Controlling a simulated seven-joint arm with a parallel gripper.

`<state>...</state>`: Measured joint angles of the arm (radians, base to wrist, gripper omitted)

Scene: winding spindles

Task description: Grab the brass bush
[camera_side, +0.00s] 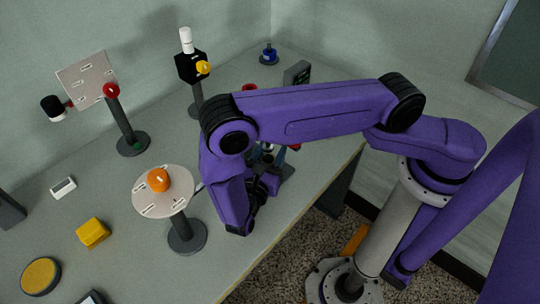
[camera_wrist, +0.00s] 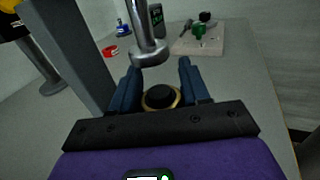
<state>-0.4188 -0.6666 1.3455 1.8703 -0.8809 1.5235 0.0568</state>
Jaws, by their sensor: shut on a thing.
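In the wrist view the brass bush (camera_wrist: 160,107) shows as a brass ring around a dark centre. It lies between the two blue fingers of my gripper (camera_wrist: 159,68), close to the palm, and the gripper is shut on it. Whether the dark centre is a hole or a post cannot be told. In the side view my purple arm hides the bush and most of the gripper, low near the table's front edge.
A metal post with a round flange (camera_wrist: 148,52) stands just beyond the fingertips. A grey upright (camera_wrist: 75,50) is close on the left. A round disc stand (camera_side: 165,205) with an orange knob (camera_side: 158,180) stands left of my wrist. A yellow block (camera_side: 93,233) lies farther left.

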